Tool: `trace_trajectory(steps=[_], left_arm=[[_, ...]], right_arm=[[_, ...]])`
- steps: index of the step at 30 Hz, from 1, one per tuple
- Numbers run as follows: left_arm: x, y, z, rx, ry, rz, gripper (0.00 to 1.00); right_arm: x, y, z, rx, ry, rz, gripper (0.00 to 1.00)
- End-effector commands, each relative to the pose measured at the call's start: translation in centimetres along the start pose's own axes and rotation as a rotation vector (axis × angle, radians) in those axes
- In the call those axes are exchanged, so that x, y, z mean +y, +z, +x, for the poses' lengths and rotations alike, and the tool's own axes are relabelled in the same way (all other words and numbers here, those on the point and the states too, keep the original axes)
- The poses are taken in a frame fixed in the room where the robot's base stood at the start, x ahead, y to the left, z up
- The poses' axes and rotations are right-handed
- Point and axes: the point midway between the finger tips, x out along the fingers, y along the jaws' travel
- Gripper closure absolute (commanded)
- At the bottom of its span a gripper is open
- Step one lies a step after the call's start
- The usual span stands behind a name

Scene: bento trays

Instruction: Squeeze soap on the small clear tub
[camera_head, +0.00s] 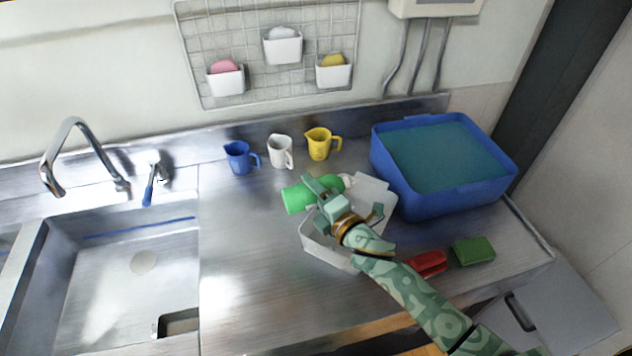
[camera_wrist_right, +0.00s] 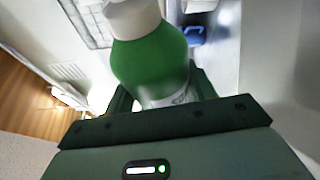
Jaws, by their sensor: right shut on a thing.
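The small clear tub (camera_head: 318,243) sits on the steel counter, partly hidden under my right arm. A green soap bottle (camera_head: 297,198) with a white cap lies tipped on its side above the tub's far left edge, its cap pointing right. My right gripper (camera_head: 322,190) is shut on the bottle. In the right wrist view the green bottle (camera_wrist_right: 150,62) stands between the fingers, its white cap at the top. My left gripper is not in view.
A blue bin (camera_head: 395,181) stands right of the tub. Blue (camera_head: 238,158), white (camera_head: 279,151) and yellow (camera_head: 318,144) jugs stand along the wall. A red item (camera_head: 428,263) and a green sponge (camera_head: 474,250) lie at right. The sink (camera_head: 110,270) is left; counter between is clear.

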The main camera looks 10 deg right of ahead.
Motion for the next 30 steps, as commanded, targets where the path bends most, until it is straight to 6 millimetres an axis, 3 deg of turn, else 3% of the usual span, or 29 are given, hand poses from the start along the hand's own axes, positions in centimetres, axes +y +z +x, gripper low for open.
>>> trace_trajectory(steps=[1, 9, 17, 24, 30], left_arm=[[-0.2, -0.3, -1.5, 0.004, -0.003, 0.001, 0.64], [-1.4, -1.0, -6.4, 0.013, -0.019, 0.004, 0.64], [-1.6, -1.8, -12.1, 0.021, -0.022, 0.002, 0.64], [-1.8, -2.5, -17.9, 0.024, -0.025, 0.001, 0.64], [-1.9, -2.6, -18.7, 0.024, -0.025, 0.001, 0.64]], right_arm=[[0.9, 0.9, -0.2, -0.002, -0.02, -0.068, 0.77], [0.9, 4.3, -1.5, -0.003, -0.182, -0.496, 0.77], [2.8, 5.3, -1.9, -0.116, -0.364, -0.592, 0.77], [5.7, 7.2, -2.5, -0.292, -0.656, -0.769, 0.77], [7.0, 8.9, -3.1, -0.451, -0.915, -0.924, 0.77]])
